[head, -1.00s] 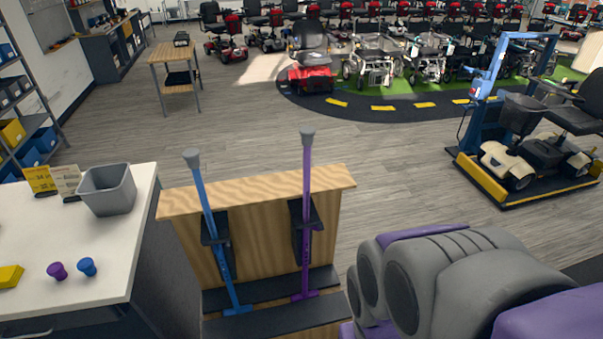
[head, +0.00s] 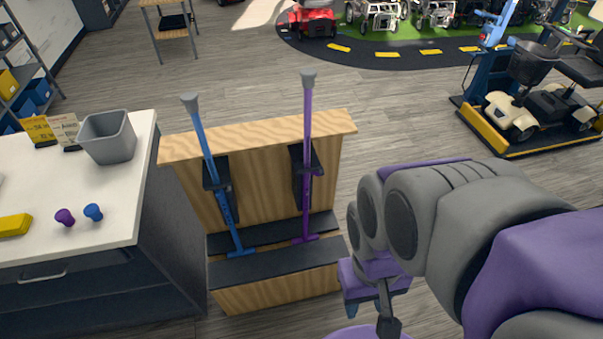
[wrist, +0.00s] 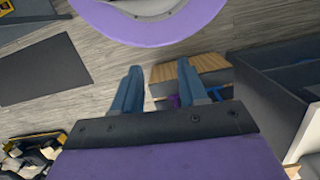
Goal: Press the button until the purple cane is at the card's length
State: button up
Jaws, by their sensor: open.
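A blue cane (head: 203,140) leans slightly at the left of the stand. A yellow card (head: 39,131) and a pale card (head: 64,131) stand on the white counter; their print is too small to read. I cannot make out a button on the purple cane. My gripper (wrist: 158,72) is open and empty in the wrist view.
The white counter (head: 110,235) holds a grey bin (head: 107,138), a purple knob (head: 65,217), a blue knob (head: 93,212) and a yellow block (head: 15,225). A scooter on a platform (head: 520,115) stands at the right. Floor behind the stand is clear.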

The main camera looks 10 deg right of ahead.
grip_shut()
dwell(0.3)
dwell(1.5)
